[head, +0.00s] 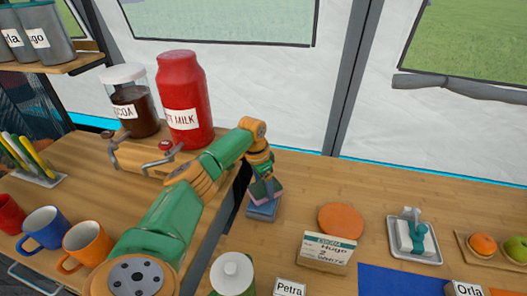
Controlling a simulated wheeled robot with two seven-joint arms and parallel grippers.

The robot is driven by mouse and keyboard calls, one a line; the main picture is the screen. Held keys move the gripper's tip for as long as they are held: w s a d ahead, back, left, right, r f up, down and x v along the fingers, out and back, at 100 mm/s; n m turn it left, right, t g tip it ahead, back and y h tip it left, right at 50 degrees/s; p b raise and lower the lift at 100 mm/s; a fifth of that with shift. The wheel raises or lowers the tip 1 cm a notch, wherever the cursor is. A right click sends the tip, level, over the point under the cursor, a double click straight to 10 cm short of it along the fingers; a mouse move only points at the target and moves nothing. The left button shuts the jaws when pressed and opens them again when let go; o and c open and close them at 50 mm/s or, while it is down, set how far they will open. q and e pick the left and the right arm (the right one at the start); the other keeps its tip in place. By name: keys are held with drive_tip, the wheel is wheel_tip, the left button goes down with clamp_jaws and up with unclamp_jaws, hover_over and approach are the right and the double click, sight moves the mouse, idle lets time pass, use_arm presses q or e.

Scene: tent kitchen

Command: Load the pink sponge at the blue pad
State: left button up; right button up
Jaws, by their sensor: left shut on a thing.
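My left gripper (261,176) reaches across the counter from the lower left and points down. It is shut on the pink sponge (266,192), which looks purplish-pink and partly hidden by the fingers. Directly below the sponge is a small blue-grey block (262,210) on the counter; I cannot tell whether the two touch. A flat blue pad (400,283) lies at the front right, cut by the bottom edge. My right gripper is not in view.
An orange disc (341,221), an order card (326,250) and a tray with a white-and-teal item (415,237) stand to the right. A red milk jar (184,105), a cocoa jar (136,105) and mugs (86,246) are left. The back right counter is clear.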

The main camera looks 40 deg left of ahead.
sight(264, 187)
use_arm(q)
drive_tip(key=shift+f+b, duration=0.45)
drive_tip(key=shift+f, duration=0.35)
idle(0.5)
idle(0.5)
wheel_tip(264, 187, up, 7)
drive_tip(key=p, duration=0.8)
drive_tip(key=shift+r, duration=0.15)
